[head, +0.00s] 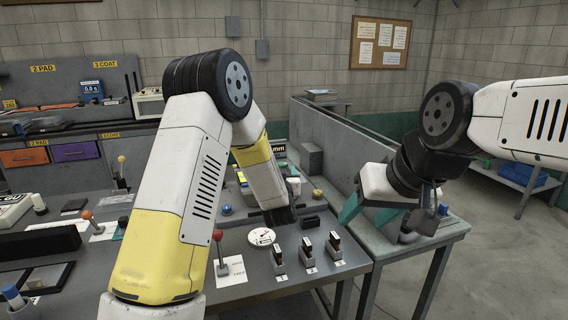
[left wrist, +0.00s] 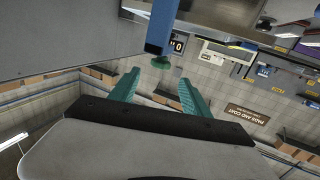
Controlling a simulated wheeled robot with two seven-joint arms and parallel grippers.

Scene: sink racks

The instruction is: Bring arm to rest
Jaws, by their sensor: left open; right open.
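My right gripper (head: 382,212) is at the right of the head view, its teal fingers spread apart and nothing seen between them. It is over the right end of the bench, by the grey partition. My left arm fills the middle of the head view, its elbow high and its forearm bent down toward the bench; its fingers are hidden there. In the left wrist view my left gripper (left wrist: 160,92) has its two teal fingers wide apart and empty. A blue post with a green tip (left wrist: 160,62) shows beyond them; I cannot tell how far off it is.
The bench holds a white round dial (head: 262,237), a red-knobbed lever (head: 218,236) and several small clamp-like pieces (head: 308,252). A grey partition (head: 335,150) stands behind the right arm. Open floor lies at right.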

